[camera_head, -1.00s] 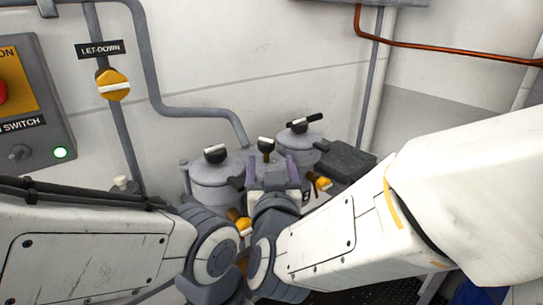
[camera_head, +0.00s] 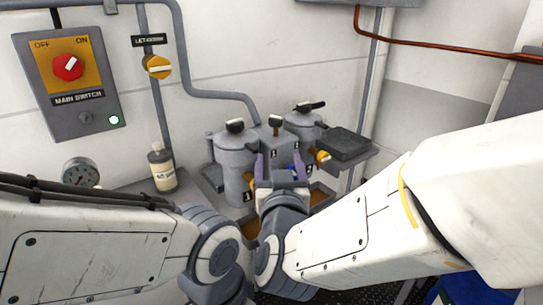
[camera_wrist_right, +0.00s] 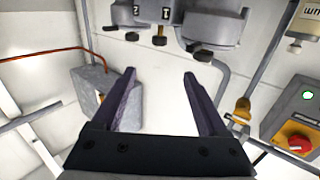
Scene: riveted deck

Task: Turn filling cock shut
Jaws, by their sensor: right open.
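My right gripper (camera_head: 279,166) is open in front of the twin-tank unit, its two purple fingers apart with nothing visibly held. It also shows in the right wrist view (camera_wrist_right: 159,75), with bare wall between the fingers. The unit has a left tank (camera_head: 236,158) and a right tank (camera_head: 303,126), both with black-knobbed lids. A yellow cock handle (camera_head: 321,156) sticks out on the unit's right side, just right of the gripper. No readable label marks the filling cock. My gripper hides part of the unit's front. My left gripper is out of view; only its arm shows.
A yellow let-down valve (camera_head: 158,67) is on the wall pipe. The main switch panel (camera_head: 70,85) has a red knob. A bottle (camera_head: 162,168) and a gauge (camera_head: 80,173) stand left of the tanks. A dark flat box (camera_head: 345,145) sits right of them.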

